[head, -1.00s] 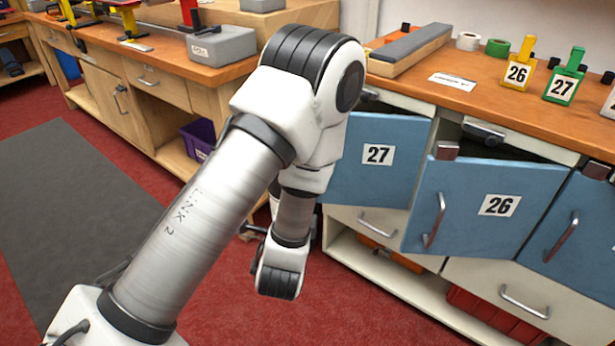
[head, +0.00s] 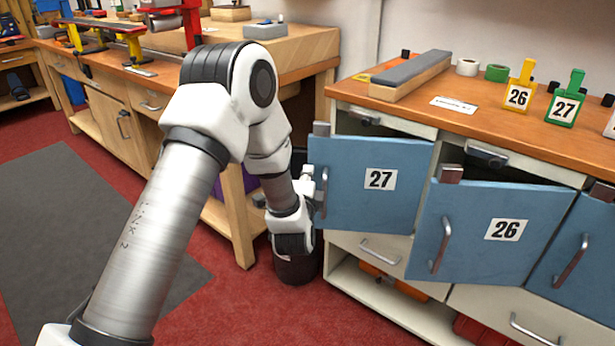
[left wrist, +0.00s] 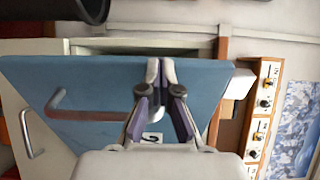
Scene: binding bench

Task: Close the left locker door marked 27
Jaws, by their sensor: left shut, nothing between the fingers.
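The blue locker door marked 27 (head: 402,200) stands ajar, with a dark gap above it and its bar handle (head: 324,192) near its left edge. My left gripper (head: 308,183) is beside that left edge, close to the handle; whether it touches is unclear. In the left wrist view, the gripper (left wrist: 160,68) is shut and empty in front of a blue door panel (left wrist: 95,80). A bar handle (left wrist: 85,110) shows left of the fingers, and a partly hidden number label lies behind them. My right gripper is not in view.
The blue door marked 26 (head: 465,245) also stands ajar, to the right of door 27. A dark bin (head: 296,268) stands on the floor below my left wrist. A wooden bench (head: 235,215) is to the left. Red floor lies open in front.

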